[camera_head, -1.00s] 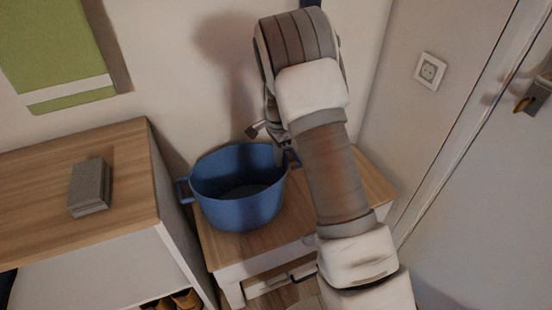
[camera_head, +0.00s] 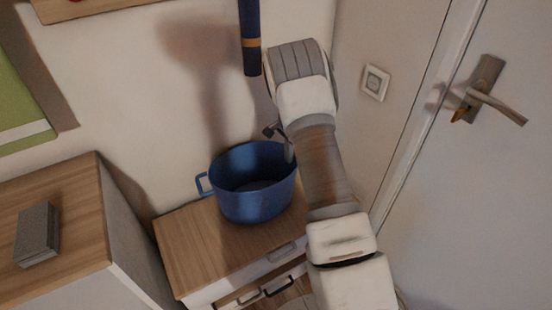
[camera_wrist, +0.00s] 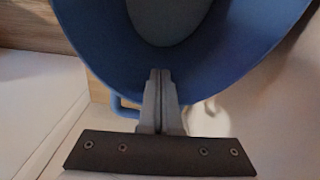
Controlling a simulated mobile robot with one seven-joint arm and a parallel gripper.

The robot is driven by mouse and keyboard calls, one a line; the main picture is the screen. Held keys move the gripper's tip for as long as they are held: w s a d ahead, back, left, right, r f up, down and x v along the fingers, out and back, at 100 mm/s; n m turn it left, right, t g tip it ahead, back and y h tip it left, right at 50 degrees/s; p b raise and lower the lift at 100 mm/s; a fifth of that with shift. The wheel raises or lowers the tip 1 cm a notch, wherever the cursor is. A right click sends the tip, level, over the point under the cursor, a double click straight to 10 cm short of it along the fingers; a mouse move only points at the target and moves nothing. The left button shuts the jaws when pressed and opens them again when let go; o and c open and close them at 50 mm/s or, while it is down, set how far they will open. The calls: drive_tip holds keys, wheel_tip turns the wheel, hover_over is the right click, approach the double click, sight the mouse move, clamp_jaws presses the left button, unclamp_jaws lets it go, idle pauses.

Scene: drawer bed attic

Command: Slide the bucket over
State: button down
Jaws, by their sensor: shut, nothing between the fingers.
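The blue bucket (camera_head: 255,205) stands upright on a low wooden-topped drawer cabinet (camera_head: 190,250), towards the cabinet's right part. A loop handle (camera_head: 202,184) sticks out at its left; its right side is partly behind my arm. My gripper (camera_head: 288,153) is at the bucket's right rim, mostly hidden by my arm in the head view. In the wrist view, my gripper's fingers (camera_wrist: 160,75) are pressed together and overlap the wall of the bucket (camera_wrist: 95,45), with nothing between them. Whether they touch the wall I cannot tell. A handle (camera_wrist: 123,108) shows beside them.
A taller wooden-topped cabinet (camera_head: 75,215) with a grey block (camera_head: 37,235) stands at the left. Bare cabinet top lies left of the bucket. The wall is behind; a dark blue hanging object (camera_head: 250,40) is above. A door (camera_head: 470,200) is at the right.

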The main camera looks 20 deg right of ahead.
drive_tip(key=d, duration=0.1)
drive_tip(key=w+d, duration=0.1)
drive_tip(key=d, duration=0.3)
drive_tip(key=shift+w+d, duration=0.25)
drive_tip(key=shift+a, duration=0.1)
